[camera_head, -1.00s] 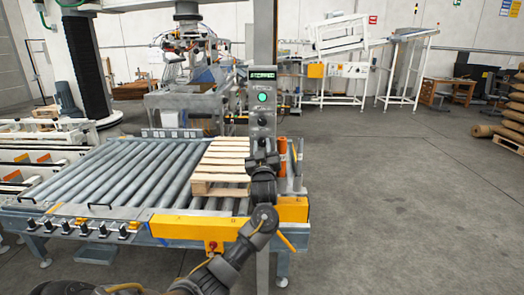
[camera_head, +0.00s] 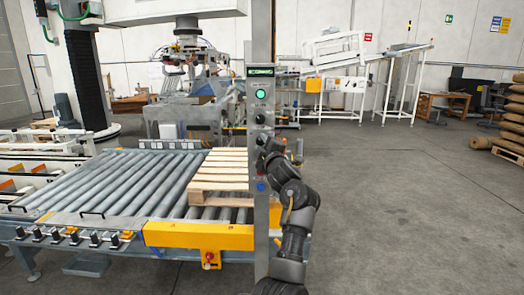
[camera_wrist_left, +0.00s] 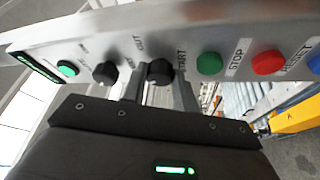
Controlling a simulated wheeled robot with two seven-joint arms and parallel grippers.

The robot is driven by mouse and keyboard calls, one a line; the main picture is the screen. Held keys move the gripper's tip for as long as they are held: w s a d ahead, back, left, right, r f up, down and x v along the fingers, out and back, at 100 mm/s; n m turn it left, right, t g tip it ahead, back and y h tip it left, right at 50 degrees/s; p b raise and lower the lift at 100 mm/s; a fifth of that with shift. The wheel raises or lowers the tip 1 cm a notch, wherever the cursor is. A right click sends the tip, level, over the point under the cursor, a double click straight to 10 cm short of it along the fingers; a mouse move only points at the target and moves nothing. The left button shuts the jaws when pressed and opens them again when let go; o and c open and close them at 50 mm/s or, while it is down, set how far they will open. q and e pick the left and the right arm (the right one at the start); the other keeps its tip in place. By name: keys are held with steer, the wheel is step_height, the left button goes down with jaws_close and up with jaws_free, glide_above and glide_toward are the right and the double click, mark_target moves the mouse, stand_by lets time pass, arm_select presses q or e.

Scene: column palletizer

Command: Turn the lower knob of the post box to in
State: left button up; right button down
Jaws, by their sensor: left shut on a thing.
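The post box (camera_head: 254,107) is a grey upright panel with a lit screen, a green lamp (camera_head: 260,94), an upper black knob (camera_head: 261,118) and a lower black knob. In the left wrist view the box runs sideways, with the upper knob (camera_wrist_left: 105,73) left of the lower knob (camera_wrist_left: 159,72). My left gripper (camera_wrist_left: 157,85) is shut on the lower knob, one finger on each side; it also shows at the box in the head view (camera_head: 264,148). The lower knob's pointer direction is too small to tell. My right gripper is out of view.
A green start button (camera_wrist_left: 209,64), red stop button (camera_wrist_left: 268,62) and blue button (camera_wrist_left: 315,62) lie beside the lower knob. A roller conveyor (camera_head: 120,185) with a wooden pallet (camera_head: 222,165) stands left of the post. The floor on the right (camera_head: 400,210) is clear.

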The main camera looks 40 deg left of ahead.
arm_select(q)
steer(key=shift+r+n+g+h+b, duration=0.1)
steer(key=shift+n+g+h+b, duration=0.4)
steer(key=shift+n, duration=1.2)
steer(key=o, duration=1)
steer(key=shift+c, duration=0.2)
steer(key=shift+b, duration=0.3)
steer(key=shift+s+d, duration=0.15)
steer(key=shift+d, duration=0.15)
steer(key=b+v, duration=0.2)
steer(key=v, duration=0.4)
steer(key=shift+s+d, duration=0.15)
steer(key=shift+d, duration=0.25)
